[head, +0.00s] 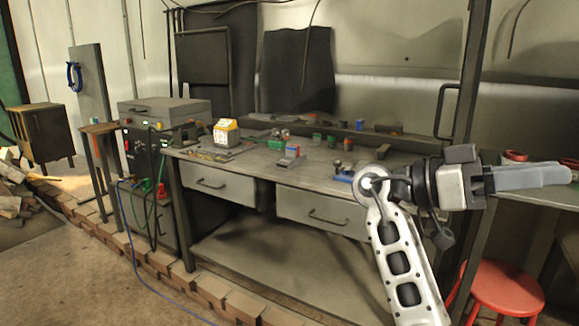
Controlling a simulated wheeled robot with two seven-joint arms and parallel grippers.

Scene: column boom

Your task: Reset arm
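My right gripper (530,177) is at the right of the head view, at the end of my raised white and black arm. It points to the right, in front of the workbench's right end and above a red stool. Its grey fingers look side-on and overlap, so the gap between them cannot be made out. No object shows in it. My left gripper is not in the head view.
A metal workbench (230,169) with two drawers holds small tools and a yellow-white carton (227,133). A red stool (507,289) stands at lower right. A low brick edge (213,291) runs along the bench front. The floor at left (75,290) is mostly clear.

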